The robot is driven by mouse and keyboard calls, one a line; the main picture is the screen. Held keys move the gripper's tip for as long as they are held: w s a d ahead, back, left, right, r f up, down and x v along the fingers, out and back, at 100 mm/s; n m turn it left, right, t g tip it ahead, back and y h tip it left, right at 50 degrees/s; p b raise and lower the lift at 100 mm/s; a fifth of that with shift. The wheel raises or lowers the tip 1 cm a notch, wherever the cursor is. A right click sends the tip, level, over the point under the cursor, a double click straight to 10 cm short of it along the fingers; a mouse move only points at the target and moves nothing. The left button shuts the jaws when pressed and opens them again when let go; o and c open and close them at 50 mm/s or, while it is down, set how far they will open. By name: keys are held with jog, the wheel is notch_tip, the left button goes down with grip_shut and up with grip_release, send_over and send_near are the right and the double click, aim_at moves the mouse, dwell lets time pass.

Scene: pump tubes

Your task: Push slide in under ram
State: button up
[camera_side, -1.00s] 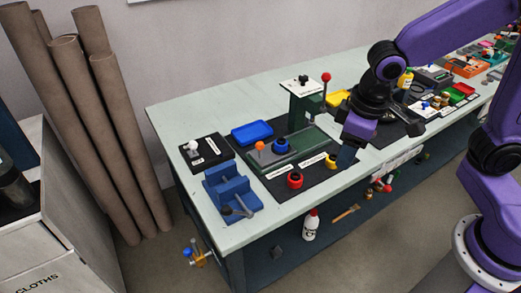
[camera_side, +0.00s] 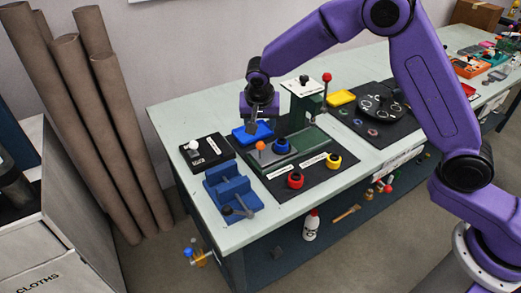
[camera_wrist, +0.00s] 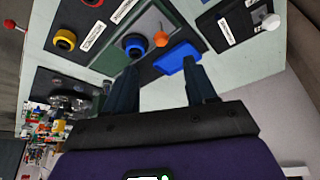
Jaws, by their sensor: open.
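The slide (camera_side: 264,157) is a grey strip with an orange ball knob (camera_side: 260,146), lying at the left end of the green press base (camera_side: 318,142). The orange knob also shows in the wrist view (camera_wrist: 160,39). The green press column (camera_side: 303,108) stands at the back right of the base, with a pale labelled top and a red-ball lever (camera_side: 327,78). The ram itself cannot be made out. My gripper (camera_side: 253,131) is open and empty, pointing down over the blue tray, behind the knob. In the wrist view its fingers (camera_wrist: 160,75) are spread apart, the knob beyond them.
A blue tray (camera_side: 242,138) lies behind the slide. A blue round knob (camera_side: 281,147) sits beside it on the base. Red (camera_side: 295,181) and yellow (camera_side: 333,161) round pieces stand in front on the black mat. A blue vise-like fixture (camera_side: 230,190) is at front left.

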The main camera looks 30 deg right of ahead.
aim_at(260, 147)
jog(key=x, duration=1.8)
jog(key=shift+w+r, duration=0.15)
jog(key=shift+w, duration=0.1)
grip_shut()
jog(key=d, duration=1.3)
jog(key=shift+d, duration=0.4)
